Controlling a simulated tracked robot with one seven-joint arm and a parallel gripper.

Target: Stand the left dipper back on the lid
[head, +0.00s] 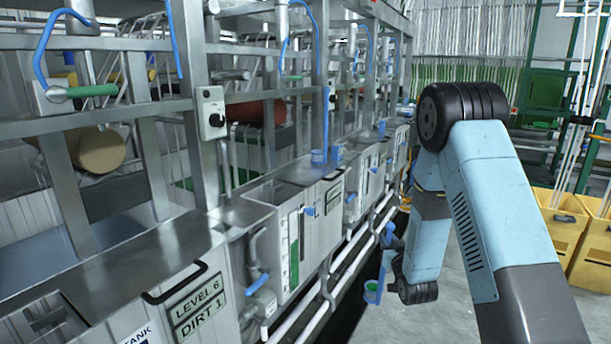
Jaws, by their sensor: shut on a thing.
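A blue dipper (371,291) with a green patch on its cup hangs below my gripper (388,248), over the aisle to the right of the tanks. My gripper is shut on its handle, but the fingers are small and partly hidden by my arm. Another blue dipper (319,156) stands upright on the grey lid (290,172) of the middle tank, its long handle rising beside a steel post. A smaller blue cup-like thing (382,127) stands on a tank farther back.
White pipes (345,258) run along the tank fronts, close to the held dipper. A black lid handle (175,285) stands up on the near tank. Yellow bins (562,222) stand at the right. Grey floor (455,300) lies open between.

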